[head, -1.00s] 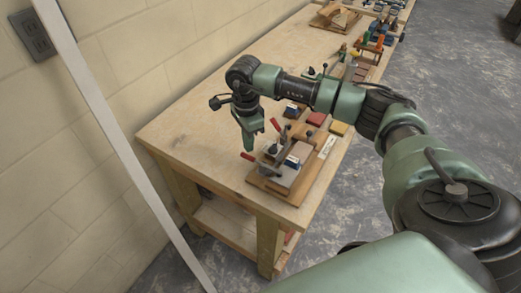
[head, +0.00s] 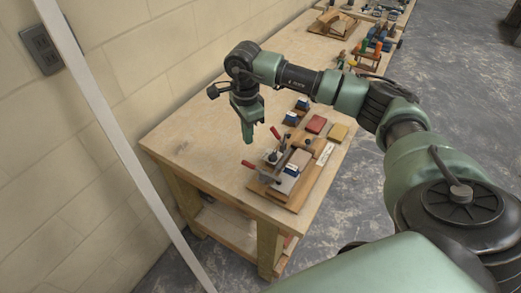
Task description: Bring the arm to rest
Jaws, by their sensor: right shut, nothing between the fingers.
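My right arm reaches in from the right over a wooden workbench. Its gripper (head: 247,134) points down above the bench top, shut and empty. It hangs a little behind and to the left of a wooden fixture (head: 293,183) with red-handled clamps, apart from it. My left gripper does not show.
The workbench (head: 190,140) stands along a block wall (head: 130,90). Near the fixture lie a red block (head: 316,124), a yellow block (head: 338,132) and small blue-and-dark pieces (head: 291,118). More tools and a wooden piece (head: 335,23) sit farther back. The bench's left part is bare.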

